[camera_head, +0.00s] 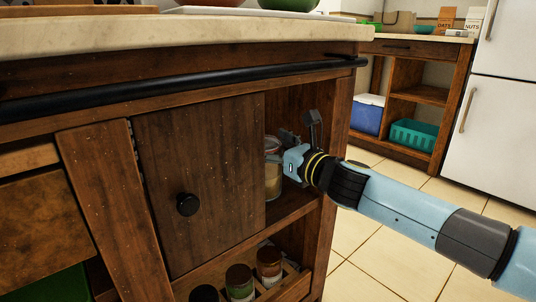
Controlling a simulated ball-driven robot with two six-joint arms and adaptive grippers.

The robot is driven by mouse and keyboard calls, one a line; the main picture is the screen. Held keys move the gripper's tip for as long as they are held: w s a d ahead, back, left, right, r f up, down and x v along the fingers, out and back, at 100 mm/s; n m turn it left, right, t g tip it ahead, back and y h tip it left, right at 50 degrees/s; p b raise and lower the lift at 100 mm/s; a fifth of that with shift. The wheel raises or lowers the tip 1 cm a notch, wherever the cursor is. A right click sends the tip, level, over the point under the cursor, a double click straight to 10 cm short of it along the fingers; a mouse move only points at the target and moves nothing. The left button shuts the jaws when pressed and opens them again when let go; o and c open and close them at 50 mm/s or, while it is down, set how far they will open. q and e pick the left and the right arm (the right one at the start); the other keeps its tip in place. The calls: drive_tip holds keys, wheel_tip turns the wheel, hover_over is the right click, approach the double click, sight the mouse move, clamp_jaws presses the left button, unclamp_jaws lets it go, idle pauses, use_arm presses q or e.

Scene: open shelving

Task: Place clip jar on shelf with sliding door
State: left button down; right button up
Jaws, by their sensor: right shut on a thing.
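The clip jar (271,182) is a glass jar with pale contents, partly hidden behind the edge of the sliding door and my gripper. It is inside the open right-hand compartment of the wooden island, upright, at the shelf (290,208). I cannot tell whether its base touches the shelf. My right gripper (284,158) reaches in from the right and is shut on the jar's upper part. My left gripper is not in view.
Below the shelf a wooden rack (285,287) holds several jars. A pale countertop (170,32) overhangs above. The right side post (335,140) stands close by my right arm. Tiled floor (375,250) is clear at right, before a white fridge (495,135) and another cabinet with a teal basket (412,134).

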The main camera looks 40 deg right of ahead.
drive_tip(key=shift+r, duration=0.2)
drive_tip(key=shift+f, duration=0.1)
drive_tip(key=o, duration=1.2)
drive_tip(key=shift+f, duration=0.15)
drive_tip(key=o, duration=0.4)
drive_tip(key=shift+c, duration=0.2)
